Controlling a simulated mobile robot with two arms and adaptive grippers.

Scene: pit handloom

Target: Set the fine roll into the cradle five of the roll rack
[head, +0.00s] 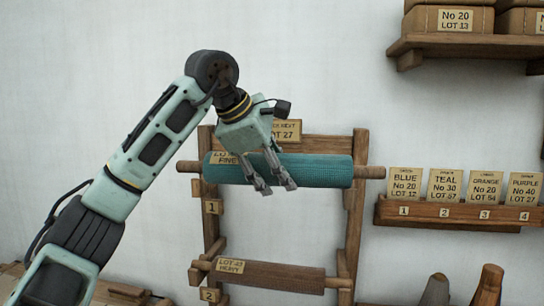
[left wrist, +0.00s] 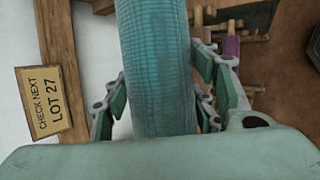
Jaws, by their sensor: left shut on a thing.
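The fine roll (head: 325,171) is a teal cloth roll on a wooden rod, with a tag reading FINE at its left end. It lies level at the top of the roll rack (head: 360,150), above the number 1 plate. I cannot tell whether its rod rests in that cradle. My left gripper (head: 275,188) is shut around the middle of the roll from above. In the left wrist view the roll (left wrist: 157,70) runs between the gripper's fingers (left wrist: 160,105). Cradle five is not in view. My right gripper is not in view.
A brown roll (head: 285,277) tagged LOT 43 HEAVY sits lower, at plate 2. A CHECK NEXT LOT 27 card (head: 289,131) stands behind the fine roll. A card shelf (head: 455,214) and a box shelf (head: 465,42) are on the right wall.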

